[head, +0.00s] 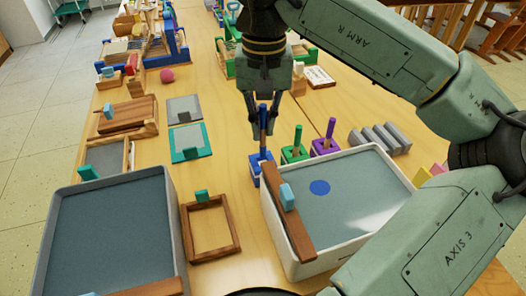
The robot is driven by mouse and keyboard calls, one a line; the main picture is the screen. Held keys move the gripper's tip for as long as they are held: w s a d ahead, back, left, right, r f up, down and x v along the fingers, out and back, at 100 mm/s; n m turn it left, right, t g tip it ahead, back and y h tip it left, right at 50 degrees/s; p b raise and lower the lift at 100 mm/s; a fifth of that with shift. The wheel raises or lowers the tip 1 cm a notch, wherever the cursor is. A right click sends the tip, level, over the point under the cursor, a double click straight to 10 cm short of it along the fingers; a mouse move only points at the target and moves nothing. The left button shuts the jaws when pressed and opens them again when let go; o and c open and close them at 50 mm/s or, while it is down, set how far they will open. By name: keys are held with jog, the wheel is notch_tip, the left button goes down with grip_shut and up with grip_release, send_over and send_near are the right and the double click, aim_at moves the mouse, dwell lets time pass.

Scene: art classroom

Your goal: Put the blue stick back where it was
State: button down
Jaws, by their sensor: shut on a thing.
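My gripper (264,122) points down at the middle of the table and is shut on the blue stick (263,143). The stick stands about upright between the fingers. The block is partly hidden behind the white-rimmed tray.
A green block (291,155) and a purple block (325,147), each with an upright stick, stand right of the blue block. The white-rimmed tray (390,170) with a blue disc (320,187) and a wooden bar (287,212) is in front. An empty wooden frame (237,238) lies left.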

aim_at(264, 106)
notch_tip(264, 106, down, 6)
jog(key=shift+f, duration=0.2)
jog(key=shift+f, duration=0.15)
jog(key=shift+f, duration=0.15)
jog(key=c, duration=1.7)
grip_release()
notch_tip(264, 106, up, 13)
jog(key=shift+f, duration=0.15)
